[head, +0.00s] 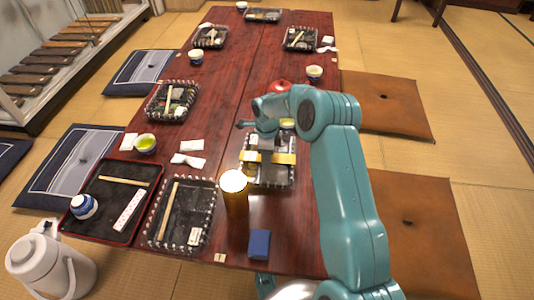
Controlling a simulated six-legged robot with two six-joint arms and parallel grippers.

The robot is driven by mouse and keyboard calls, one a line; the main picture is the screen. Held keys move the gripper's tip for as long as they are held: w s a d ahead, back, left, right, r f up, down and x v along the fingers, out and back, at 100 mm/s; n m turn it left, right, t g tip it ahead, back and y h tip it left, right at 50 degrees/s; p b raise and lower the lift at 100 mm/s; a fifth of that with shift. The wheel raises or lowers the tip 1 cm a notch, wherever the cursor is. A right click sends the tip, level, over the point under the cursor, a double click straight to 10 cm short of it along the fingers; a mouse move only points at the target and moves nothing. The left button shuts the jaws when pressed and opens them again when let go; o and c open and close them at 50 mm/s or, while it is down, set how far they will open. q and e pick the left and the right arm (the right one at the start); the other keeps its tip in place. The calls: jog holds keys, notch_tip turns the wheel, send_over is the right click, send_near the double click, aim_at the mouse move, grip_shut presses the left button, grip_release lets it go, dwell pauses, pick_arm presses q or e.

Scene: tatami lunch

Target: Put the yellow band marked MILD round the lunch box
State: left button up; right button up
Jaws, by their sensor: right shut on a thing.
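A lunch box (268,180), a dark tray with a clear lid, sits on the red-brown table right of its middle, near the front. A yellow band (285,158) lies crosswise over the far part of this box. My right gripper (264,155) is above the box, pointing down, shut on the yellow band at its middle. The gripper hides the band's centre, and the marking cannot be read. I cannot tell whether the band goes round under the box or only rests across it. My left gripper is not in view.
An amber glass with a pale top (235,190) stands close to the box's near left. A blue box (259,244) lies at the front edge. Another lunch box (182,215) and a black tray (88,225) are to the left. A cup (145,143) stands further back.

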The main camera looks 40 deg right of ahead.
jog(key=shift+f, duration=0.3)
dwell(0.5)
dwell(0.4)
jog(key=o, duration=1.2)
jog(key=shift+o, duration=0.2)
jog(key=shift+r, duration=0.1)
jog(key=shift+r+p, duration=2.3)
jog(key=shift+r, duration=1.7)
jog(key=shift+f, duration=0.1)
